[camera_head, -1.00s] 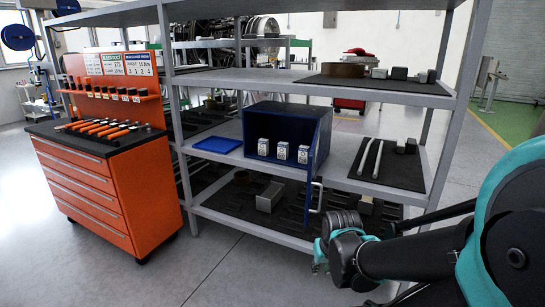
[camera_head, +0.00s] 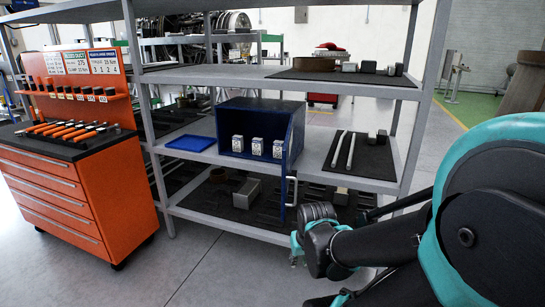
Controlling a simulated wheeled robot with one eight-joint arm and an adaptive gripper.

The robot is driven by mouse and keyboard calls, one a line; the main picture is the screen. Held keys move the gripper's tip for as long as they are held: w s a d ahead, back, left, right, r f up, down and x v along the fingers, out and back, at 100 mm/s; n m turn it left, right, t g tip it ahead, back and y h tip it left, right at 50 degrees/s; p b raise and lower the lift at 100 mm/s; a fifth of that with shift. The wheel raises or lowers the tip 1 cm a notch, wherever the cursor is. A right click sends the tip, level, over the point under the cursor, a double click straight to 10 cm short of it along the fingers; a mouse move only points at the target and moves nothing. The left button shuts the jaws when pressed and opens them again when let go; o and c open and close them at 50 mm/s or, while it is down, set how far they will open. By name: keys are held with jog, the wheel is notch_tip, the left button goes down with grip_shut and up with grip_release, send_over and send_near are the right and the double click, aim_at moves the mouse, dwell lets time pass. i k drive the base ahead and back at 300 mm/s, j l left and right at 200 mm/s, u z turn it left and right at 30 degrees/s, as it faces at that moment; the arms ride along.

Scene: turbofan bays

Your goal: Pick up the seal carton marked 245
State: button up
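Three small white seal cartons stand in a row in an open blue cabinet on the middle shelf: a left carton (camera_head: 238,143), a middle carton (camera_head: 257,147) and a right carton (camera_head: 278,149). Their printed marks are too small to read, so I cannot tell which is 245. The blue cabinet (camera_head: 262,111) has its door (camera_head: 295,150) swung open at its right side, with a white handle. My arm reaches in from the right, below and right of the cabinet. My gripper (camera_head: 298,247) shows near the door's lower end; its fingers are too unclear to judge.
A blue tray (camera_head: 190,143) lies left of the cabinet. Two pale rods (camera_head: 344,150) and small blocks lie on a dark mat to its right. The grey rack's upper shelf (camera_head: 230,77) hangs above. An orange tool cabinet (camera_head: 90,190) stands left; floor in front is clear.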

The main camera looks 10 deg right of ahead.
aim_at(237, 140)
jog(key=i+j, duration=1.7)
jog(key=i+j+z, duration=0.2)
jog(key=z, duration=0.2)
jog(key=i+j+z, duration=0.15)
jog(key=j+z, duration=0.65)
jog(key=z, duration=0.35)
jog(key=i, duration=0.05)
